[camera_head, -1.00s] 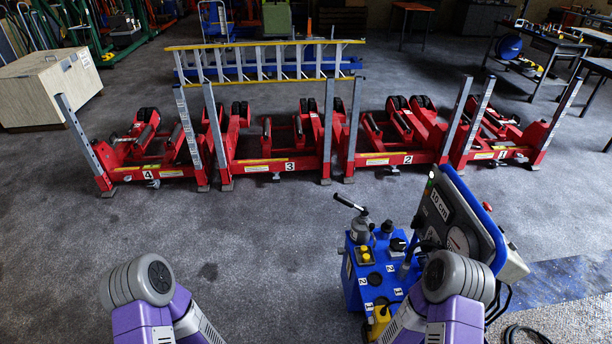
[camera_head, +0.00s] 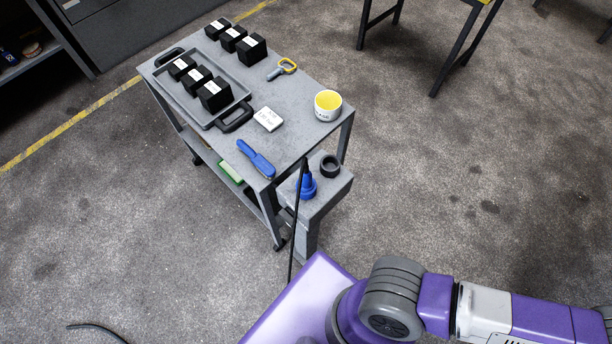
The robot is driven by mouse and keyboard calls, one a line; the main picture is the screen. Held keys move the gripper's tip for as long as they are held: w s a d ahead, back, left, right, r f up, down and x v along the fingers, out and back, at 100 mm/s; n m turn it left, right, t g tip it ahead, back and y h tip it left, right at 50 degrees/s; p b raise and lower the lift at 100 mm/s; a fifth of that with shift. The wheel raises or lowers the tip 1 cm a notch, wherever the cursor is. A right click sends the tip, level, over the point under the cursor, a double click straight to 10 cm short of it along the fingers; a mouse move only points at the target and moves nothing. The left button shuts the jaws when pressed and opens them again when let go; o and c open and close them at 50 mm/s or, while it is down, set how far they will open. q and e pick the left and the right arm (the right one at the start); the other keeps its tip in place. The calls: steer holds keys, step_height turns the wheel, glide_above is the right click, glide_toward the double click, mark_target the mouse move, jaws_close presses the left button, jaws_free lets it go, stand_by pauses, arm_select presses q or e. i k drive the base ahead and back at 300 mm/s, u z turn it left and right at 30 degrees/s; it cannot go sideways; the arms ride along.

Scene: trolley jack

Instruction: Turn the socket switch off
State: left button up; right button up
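A grey socket post (camera_head: 336,188) stands against the near right end of a grey trolley. A blue plug (camera_head: 306,188) stands upright on its top at the left, with a black cable (camera_head: 297,235) running down from it. A black round fitting (camera_head: 330,167) sits on the same top, right of the plug; I cannot tell whether it is the switch or how it is set. One of my purple and grey arms crosses the bottom right of the view. Neither gripper shows.
Floor (camera_head: 450,180) is clear to the right.

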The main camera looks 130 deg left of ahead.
mark_target(287, 213)
steer(key=u, duration=2.15)
steer(key=k, duration=0.3)
steer(key=u, duration=1.95)
steer(key=k, duration=0.65)
steer(key=u, duration=0.9)
steer(key=i, duration=0.55)
steer(key=u, duration=0.1)
